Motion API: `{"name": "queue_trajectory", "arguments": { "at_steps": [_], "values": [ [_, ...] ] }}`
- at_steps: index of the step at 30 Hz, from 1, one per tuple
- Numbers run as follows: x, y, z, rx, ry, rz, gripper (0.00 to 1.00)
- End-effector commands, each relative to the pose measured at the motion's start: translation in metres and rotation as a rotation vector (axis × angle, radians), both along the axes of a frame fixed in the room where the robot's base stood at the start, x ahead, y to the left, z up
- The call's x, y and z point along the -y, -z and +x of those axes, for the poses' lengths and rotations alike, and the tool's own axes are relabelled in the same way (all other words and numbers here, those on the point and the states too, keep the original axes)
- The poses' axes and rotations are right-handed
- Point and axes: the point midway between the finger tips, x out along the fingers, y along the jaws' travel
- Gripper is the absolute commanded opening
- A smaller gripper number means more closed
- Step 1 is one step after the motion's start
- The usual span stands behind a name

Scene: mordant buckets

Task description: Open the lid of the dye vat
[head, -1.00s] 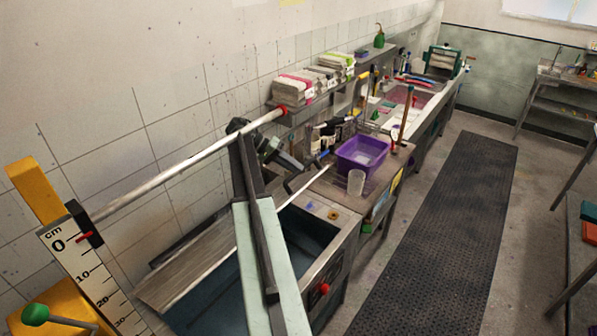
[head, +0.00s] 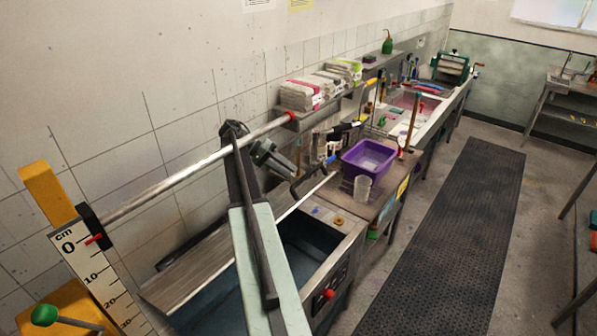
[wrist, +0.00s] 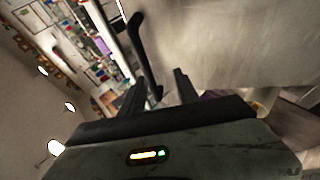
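The dye vat (head: 338,262) stands at the lower middle of the head view, with dark liquid or a dark interior showing. Its flat grey lid (head: 196,266) is raised at a slant on the wall side, so the vat's front part is uncovered. A dark bar handle (head: 318,184) is near the lid's right end. My gripper (head: 286,166) is just left of the handle, apparently apart from it. In the wrist view my gripper (wrist: 160,84) has its fingers spread, with the dark handle (wrist: 147,55) showing between and beyond them. The pale lid face (wrist: 235,45) fills the right side.
A purple tub (head: 352,162) and a clear beaker (head: 362,188) stand on the bench right of the vat. A metal rail (head: 185,172) runs above the lid. A yellow post with a cm scale (head: 95,275) is at left. The matted floor (head: 450,240) is clear.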

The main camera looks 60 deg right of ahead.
Motion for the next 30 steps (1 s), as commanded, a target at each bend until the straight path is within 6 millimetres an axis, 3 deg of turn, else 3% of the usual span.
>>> {"name": "queue_trajectory", "arguments": {
  "at_steps": [3, 9, 20, 23, 24, 26, 29, 30],
  "values": [
    [-0.008, 0.000, 0.033, 0.000, -0.002, 0.000, 0.38],
    [-0.021, 0.000, 0.066, 0.000, -0.002, -0.001, 0.38],
    [-0.024, 0.000, 0.073, -0.001, 0.002, 0.000, 0.38],
    [-0.022, 0.002, 0.072, 0.004, 0.001, -0.005, 0.16],
    [-0.016, 0.005, 0.069, 0.016, 0.001, -0.016, 0.04],
    [0.001, 0.015, 0.060, 0.051, 0.003, -0.047, 0.00],
    [0.060, 0.047, 0.029, 0.181, 0.007, -0.165, 0.00],
    [0.096, 0.064, 0.009, 0.266, 0.016, -0.244, 0.00]
  ]
}}
